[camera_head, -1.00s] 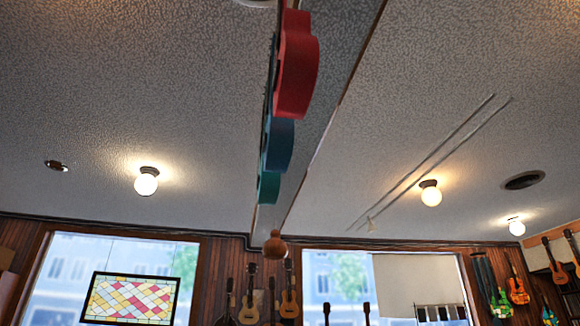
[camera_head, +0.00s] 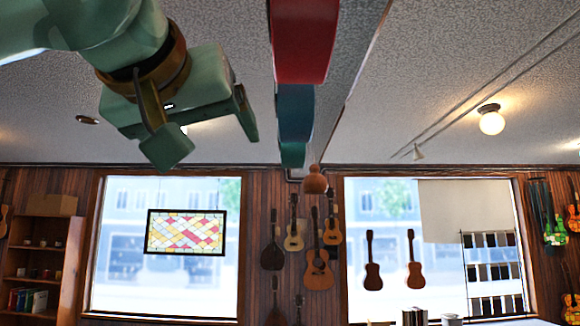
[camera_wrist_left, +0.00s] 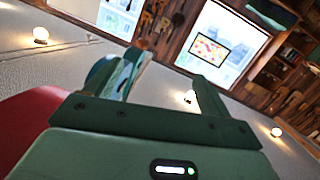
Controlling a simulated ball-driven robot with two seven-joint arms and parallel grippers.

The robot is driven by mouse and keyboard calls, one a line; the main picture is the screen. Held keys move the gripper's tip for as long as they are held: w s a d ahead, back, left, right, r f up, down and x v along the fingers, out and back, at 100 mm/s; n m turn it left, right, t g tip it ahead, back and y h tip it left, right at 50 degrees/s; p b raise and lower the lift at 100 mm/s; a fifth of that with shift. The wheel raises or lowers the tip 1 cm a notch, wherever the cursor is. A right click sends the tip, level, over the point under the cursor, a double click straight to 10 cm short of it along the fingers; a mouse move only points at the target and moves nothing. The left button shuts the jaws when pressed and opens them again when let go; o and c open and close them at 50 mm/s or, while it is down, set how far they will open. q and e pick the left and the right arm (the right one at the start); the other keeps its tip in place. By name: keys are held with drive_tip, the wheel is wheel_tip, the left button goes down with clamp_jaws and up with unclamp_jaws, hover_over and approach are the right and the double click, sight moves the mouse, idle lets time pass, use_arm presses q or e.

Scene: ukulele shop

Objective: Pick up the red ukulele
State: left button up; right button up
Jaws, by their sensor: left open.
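The red ukulele (camera_head: 303,40) hangs from the ceiling beam at the top middle of the head view, seen edge-on and cut off by the top edge. In the left wrist view its red body (camera_wrist_left: 28,128) shows at the lower left, partly behind my gripper. My left gripper (camera_head: 212,152) is open and empty, to the left of the ukulele and apart from it. In the left wrist view the gripper's two fingers (camera_wrist_left: 168,88) stand wide apart with nothing between them. My right gripper is out of view.
A blue ukulele (camera_head: 296,112) and a green one (camera_head: 293,154) hang in line behind the red one. A brown gourd-like object (camera_head: 315,181) hangs beyond them. Several guitars and ukuleles (camera_head: 318,268) hang on the far wall. The air left of the row is free apart from my arm.

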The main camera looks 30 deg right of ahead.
use_arm(q)
drive_tip(key=m+t+y+p, duration=0.1)
drive_tip(key=t+p, duration=0.1)
drive_tip(key=p, duration=0.1)
approach(303, 33)
drive_tip(key=x, duration=0.4)
drive_tip(key=shift+t, duration=0.5)
drive_tip(key=w+d+r+p, duration=0.1)
drive_tip(key=p, duration=0.1)
drive_tip(key=w+d+r+p, duration=0.1)
drive_tip(key=w+p, duration=0.1)
drive_tip(key=p, duration=0.1)
drive_tip(key=w+d+r+p, duration=0.1)
drive_tip(key=p, duration=0.1)
drive_tip(key=shift+w+r, duration=0.35)
drive_tip(key=shift+w, duration=0.05)
drive_tip(key=shift+w+d+f, duration=0.15)
drive_tip(key=shift+d, duration=0.1)
drive_tip(key=shift+a, duration=0.15)
drive_tip(key=c, duration=1.6)
drive_tip(key=shift+c, duration=0.8)
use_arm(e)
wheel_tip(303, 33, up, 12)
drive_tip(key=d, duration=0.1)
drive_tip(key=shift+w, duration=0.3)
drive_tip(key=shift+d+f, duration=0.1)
